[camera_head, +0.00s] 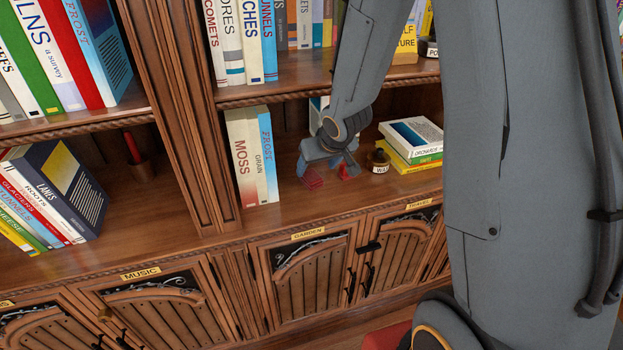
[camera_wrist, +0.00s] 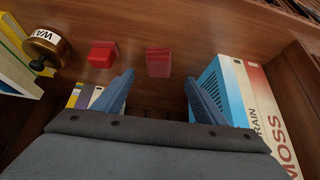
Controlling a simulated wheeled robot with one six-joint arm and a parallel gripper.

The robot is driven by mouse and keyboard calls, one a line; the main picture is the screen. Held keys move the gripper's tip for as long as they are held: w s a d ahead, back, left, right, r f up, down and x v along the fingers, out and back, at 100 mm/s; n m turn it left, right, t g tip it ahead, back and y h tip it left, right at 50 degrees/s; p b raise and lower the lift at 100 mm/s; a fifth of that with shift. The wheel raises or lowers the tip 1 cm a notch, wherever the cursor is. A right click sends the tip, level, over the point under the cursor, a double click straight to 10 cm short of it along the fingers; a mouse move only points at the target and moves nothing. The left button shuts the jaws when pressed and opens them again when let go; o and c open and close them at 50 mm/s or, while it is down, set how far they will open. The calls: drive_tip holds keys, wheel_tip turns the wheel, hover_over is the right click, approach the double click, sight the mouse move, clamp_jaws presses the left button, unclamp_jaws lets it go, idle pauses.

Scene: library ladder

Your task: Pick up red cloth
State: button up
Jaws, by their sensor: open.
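Two small red items lie on the middle shelf under my gripper (camera_head: 327,168). One is a darker red, layered-looking piece, probably the folded red cloth (camera_head: 312,180); in the wrist view the cloth (camera_wrist: 158,63) lies just beyond and between my fingertips. The other is a brighter red block-like item (camera_head: 350,170), seen left of the cloth in the wrist view (camera_wrist: 102,54); I cannot tell what it is. My gripper (camera_wrist: 160,77) is open and empty, its blue fingers spread apart, pointing down at the shelf. It does not appear to touch the cloth.
Upright books, with MOSS (camera_head: 241,157) outermost, stand left of the gripper. A wax jar (camera_head: 378,160) and a stack of flat books (camera_head: 413,140) stand to its right. The shelf board above (camera_head: 300,92) is close over my wrist. The shelf front is clear.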

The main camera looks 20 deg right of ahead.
sight(312, 175)
drive_tip(key=shift+p+x, duration=0.45)
drive_tip(key=shift+x, duration=3)
drive_tip(key=shift+d+r, duration=0.1)
drive_tip(key=c, duration=1.3)
drive_tip(key=shift+o, duration=0.2)
drive_tip(key=shift+r, duration=0.1)
drive_tip(key=shift+d+r+b, duration=0.2)
drive_tip(key=shift+r+b, duration=0.15)
drive_tip(key=shift+r, duration=0.1)
wheel_tip(312, 175, up, 6)
drive_tip(key=shift+d+r+p, duration=0.15)
drive_tip(key=shift+r+p, duration=0.1)
drive_tip(key=shift+p, duration=1)
drive_tip(key=d+p, duration=0.1)
drive_tip(key=d, duration=0.5)
drive_tip(key=s+d+p, duration=0.1)
drive_tip(key=d, duration=0.5)
drive_tip(key=d+p, duration=0.1)
drive_tip(key=d, duration=0.6)
drive_tip(key=shift+s+d+f, duration=0.15)
drive_tip(key=shift+s+f, duration=0.15)
